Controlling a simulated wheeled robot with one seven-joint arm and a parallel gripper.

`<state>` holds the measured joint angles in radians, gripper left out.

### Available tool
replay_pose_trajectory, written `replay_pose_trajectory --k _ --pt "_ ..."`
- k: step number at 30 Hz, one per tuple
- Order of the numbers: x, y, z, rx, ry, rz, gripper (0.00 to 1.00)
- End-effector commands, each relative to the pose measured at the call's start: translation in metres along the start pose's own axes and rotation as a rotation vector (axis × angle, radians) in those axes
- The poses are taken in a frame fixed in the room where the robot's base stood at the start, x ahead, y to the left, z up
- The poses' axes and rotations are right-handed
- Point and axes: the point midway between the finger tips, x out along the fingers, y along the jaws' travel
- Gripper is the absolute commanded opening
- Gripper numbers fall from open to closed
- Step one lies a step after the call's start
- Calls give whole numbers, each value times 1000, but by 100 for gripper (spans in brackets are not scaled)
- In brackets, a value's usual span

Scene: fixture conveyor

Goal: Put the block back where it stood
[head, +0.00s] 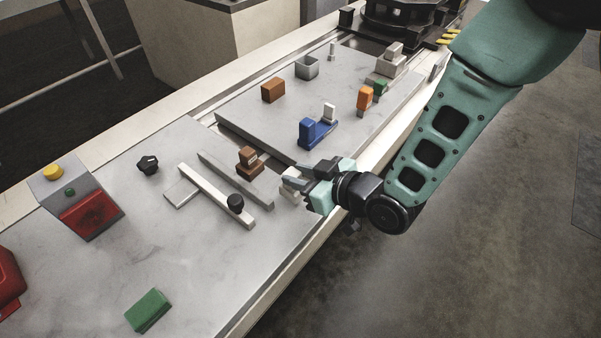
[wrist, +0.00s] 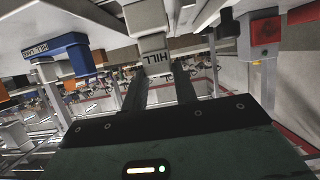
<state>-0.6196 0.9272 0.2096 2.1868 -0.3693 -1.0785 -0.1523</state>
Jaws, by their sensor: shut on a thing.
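My gripper (head: 304,177) is at the near edge of the worktop, right of the brown stepped block (head: 250,162). It is shut on a pale grey-white block (head: 291,172), small and partly hidden by the fingers in the head view. In the wrist view the pale block (wrist: 147,18) sits between the finger ends (wrist: 157,82), with dark upside-down lettering that looks like "HILL". I cannot tell whether the block touches the worktop.
A blue stepped block (head: 308,132) stands on the raised plate (head: 245,123) behind my gripper. An orange block (head: 365,98), a brown block (head: 273,90) and a grey open box (head: 307,67) stand farther back.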

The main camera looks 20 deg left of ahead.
Motion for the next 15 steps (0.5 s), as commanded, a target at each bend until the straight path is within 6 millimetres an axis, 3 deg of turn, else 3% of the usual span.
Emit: replay_pose_trajectory --k 4,15 --pt "6 0 13 0 1 0 0" --pt "6 0 14 -1 1 0 0"
